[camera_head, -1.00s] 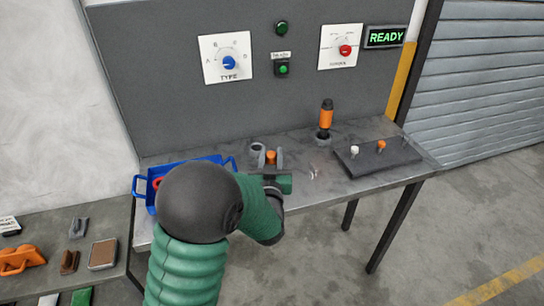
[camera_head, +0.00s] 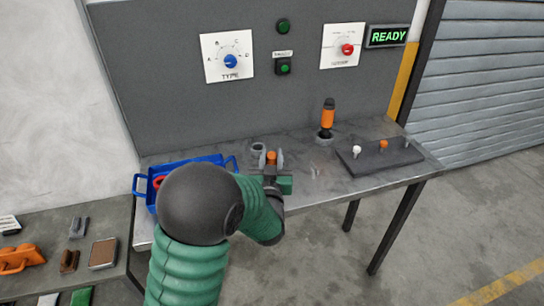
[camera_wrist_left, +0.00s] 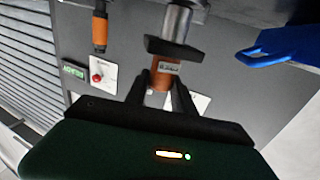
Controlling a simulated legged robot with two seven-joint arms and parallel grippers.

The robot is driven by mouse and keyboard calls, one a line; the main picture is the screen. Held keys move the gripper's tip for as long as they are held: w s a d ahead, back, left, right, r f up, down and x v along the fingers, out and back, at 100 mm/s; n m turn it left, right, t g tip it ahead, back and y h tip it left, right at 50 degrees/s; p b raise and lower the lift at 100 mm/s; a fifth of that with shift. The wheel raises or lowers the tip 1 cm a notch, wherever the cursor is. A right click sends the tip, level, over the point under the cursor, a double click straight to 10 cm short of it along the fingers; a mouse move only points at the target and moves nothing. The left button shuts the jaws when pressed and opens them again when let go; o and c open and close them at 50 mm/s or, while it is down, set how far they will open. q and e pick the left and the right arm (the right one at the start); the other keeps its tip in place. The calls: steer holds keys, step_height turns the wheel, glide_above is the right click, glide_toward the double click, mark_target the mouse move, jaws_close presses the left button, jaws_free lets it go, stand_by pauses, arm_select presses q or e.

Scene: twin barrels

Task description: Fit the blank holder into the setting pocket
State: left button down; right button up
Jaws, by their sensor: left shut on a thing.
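My left gripper (camera_head: 270,160) is shut on an orange holder (camera_head: 271,155), its fingers on both sides of it above the bench. In the left wrist view, the held orange holder (camera_wrist_left: 162,75) carries a small pale label, and a black collar and silver cylinder (camera_wrist_left: 178,22) lie beyond it. Whether the cylinder touches the bench is hidden. A grey ring with a dark opening (camera_head: 258,148), perhaps the setting pocket, sits just behind and left of the gripper. Another orange-and-black holder (camera_head: 328,117) stands upright in a round seat to the right. My right gripper is out of view.
A blue bin (camera_head: 143,186) with a red item is partly behind my arm. A dark rack (camera_head: 375,160) with white and orange pegs lies right. The back panel has a blue TYPE dial (camera_head: 230,61), a red dial (camera_head: 347,50) and a lit READY sign (camera_head: 387,36).

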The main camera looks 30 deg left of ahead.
arm_select(q)
steer(key=shift+f+b, duration=1.65)
steer(key=shift+f, duration=0.2)
steer(key=c, duration=1)
jaws_free()
steer(key=shift+s+d, duration=0.2)
steer(key=shift+s, duration=0.05)
steer(key=v, duration=0.7)
steer(key=shift+s+d, duration=0.15)
steer(key=shift+s, duration=0.1)
steer(key=p+v, duration=0.8)
steer(key=p, duration=0.8)
steer(key=shift+s+d+p, duration=0.15)
steer(key=shift+s+p, duration=0.15)
steer(key=shift+f, duration=0.15)
